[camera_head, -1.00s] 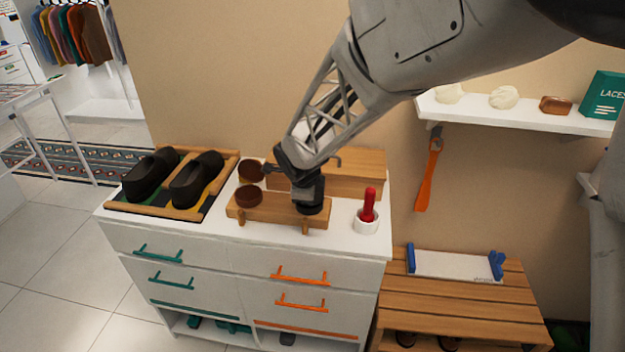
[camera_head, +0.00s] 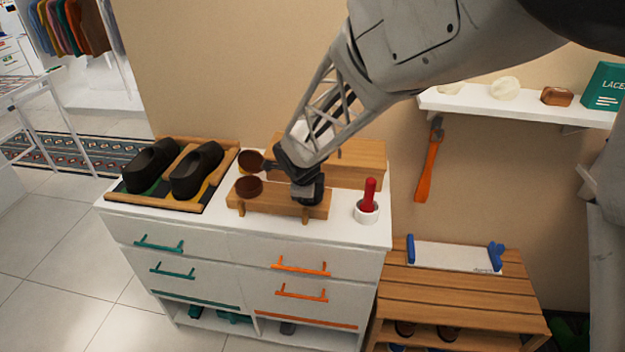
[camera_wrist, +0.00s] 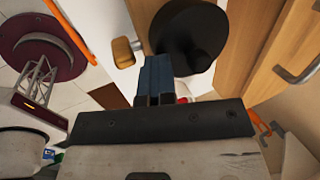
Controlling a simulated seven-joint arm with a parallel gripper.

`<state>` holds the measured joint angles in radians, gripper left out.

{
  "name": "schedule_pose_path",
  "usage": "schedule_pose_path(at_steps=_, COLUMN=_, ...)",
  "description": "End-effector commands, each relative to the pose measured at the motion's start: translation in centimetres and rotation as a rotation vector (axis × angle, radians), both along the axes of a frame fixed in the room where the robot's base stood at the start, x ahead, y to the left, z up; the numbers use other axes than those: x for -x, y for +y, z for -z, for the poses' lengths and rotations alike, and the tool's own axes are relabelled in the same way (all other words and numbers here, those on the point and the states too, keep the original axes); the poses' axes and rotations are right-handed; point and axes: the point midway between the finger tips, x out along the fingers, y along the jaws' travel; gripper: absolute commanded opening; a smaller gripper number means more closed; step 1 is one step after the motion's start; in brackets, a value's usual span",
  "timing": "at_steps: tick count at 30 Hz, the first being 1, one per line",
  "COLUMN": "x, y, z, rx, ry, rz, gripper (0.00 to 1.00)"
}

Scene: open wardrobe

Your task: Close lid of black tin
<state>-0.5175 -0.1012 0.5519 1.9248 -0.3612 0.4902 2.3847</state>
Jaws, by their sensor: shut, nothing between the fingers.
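The black tin (camera_head: 316,188) is a dark round shape at the right part of a low wooden stand (camera_head: 275,203) on the white dresser, partly hidden by my gripper (camera_head: 302,192). In the wrist view, the black tin (camera_wrist: 205,25) shows as a large black disc with a smaller dark round part overlapping its lower edge. I cannot tell the lid's exact angle. My gripper (camera_wrist: 156,62) is shut and empty, its dark blue fingers at the disc's lower left edge. I cannot tell whether they touch it.
A brown round tin (camera_head: 249,187) sits at the stand's left, with a second brown disc (camera_head: 250,159) behind it. A wooden box (camera_head: 350,163) stands behind. A white cup (camera_head: 367,213) with a red handle is at right, a shoe tray (camera_head: 222,178) at left.

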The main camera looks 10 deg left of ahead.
Motion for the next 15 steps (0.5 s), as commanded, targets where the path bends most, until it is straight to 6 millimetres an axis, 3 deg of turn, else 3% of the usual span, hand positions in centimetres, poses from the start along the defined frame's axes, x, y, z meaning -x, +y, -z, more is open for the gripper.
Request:
schedule_pose_path(at_steps=5, x=0.2, y=-0.1, z=-0.2, rx=0.002, ry=0.004, rz=0.0, gripper=0.0)
schedule_pose_path(at_steps=15, x=0.3, y=0.0, z=-4.3, rx=-0.001, ry=-0.001, rz=0.0, gripper=0.0)
